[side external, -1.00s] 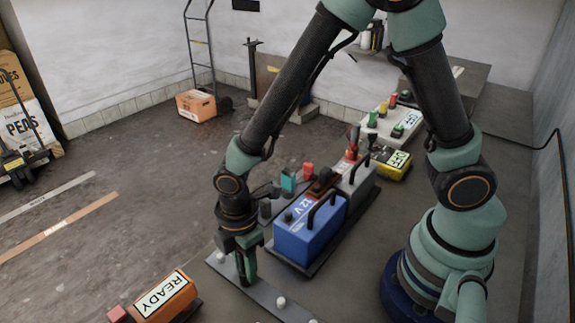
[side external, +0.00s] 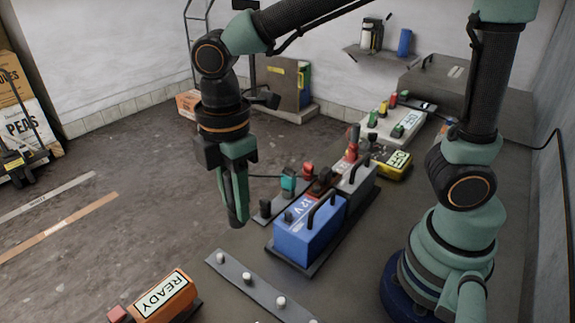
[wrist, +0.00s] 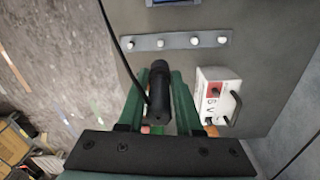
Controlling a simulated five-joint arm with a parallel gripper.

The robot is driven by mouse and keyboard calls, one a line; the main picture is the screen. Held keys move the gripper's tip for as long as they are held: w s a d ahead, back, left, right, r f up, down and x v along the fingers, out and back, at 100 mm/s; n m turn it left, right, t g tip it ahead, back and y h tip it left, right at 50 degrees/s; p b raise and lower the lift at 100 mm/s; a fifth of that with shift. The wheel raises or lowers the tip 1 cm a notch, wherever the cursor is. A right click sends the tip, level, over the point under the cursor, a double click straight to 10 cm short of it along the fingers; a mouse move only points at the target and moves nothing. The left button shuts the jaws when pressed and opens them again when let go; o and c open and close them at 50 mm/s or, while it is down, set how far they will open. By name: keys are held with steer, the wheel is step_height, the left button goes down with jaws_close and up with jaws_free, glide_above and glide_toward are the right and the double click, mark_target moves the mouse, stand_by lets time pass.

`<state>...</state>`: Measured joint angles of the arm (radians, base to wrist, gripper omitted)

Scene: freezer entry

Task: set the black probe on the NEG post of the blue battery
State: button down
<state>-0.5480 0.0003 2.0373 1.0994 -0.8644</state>
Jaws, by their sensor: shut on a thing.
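My gripper (side external: 237,215) hangs in the air, left of the blue battery and above the floor side of the bench. In the wrist view its green jaws (wrist: 158,92) are shut on the black probe (wrist: 159,80), a dark cylinder with a thin black cable. The probe is mostly hidden by the jaws in the side view. The blue 12 V battery (side external: 303,237) stands on a dark tray, with a black handle and a dark post (side external: 288,217) on its top. I cannot read which post is NEG. The battery's edge shows at the top of the wrist view (wrist: 172,2).
A grey strip with several white pegs (side external: 234,269) lies in front of the battery. A grey battery (side external: 357,184), a teal block (side external: 289,180) and a yellow OFF box (side external: 394,164) stand behind. A white 6 V battery (wrist: 222,106) shows in the wrist view.

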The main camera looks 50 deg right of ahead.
mark_target(289, 213)
steer(key=shift+r, duration=3.6)
steer(key=d+f+m, duration=0.1)
steer(key=d+f, duration=0.1)
steer(key=d, duration=0.2)
steer(key=s+d+f+m, duration=0.1)
steer(key=d+f, duration=0.2)
steer(key=d+f+m, duration=0.2)
steer(key=d+f, duration=0.1)
steer(key=d, duration=0.1)
steer(key=shift+s+d+f, duration=0.2)
steer(key=shift+d, duration=0.15)
steer(key=shift+f, duration=0.1)
steer(key=shift+f, duration=1.85)
steer(key=shift+f, duration=1.4)
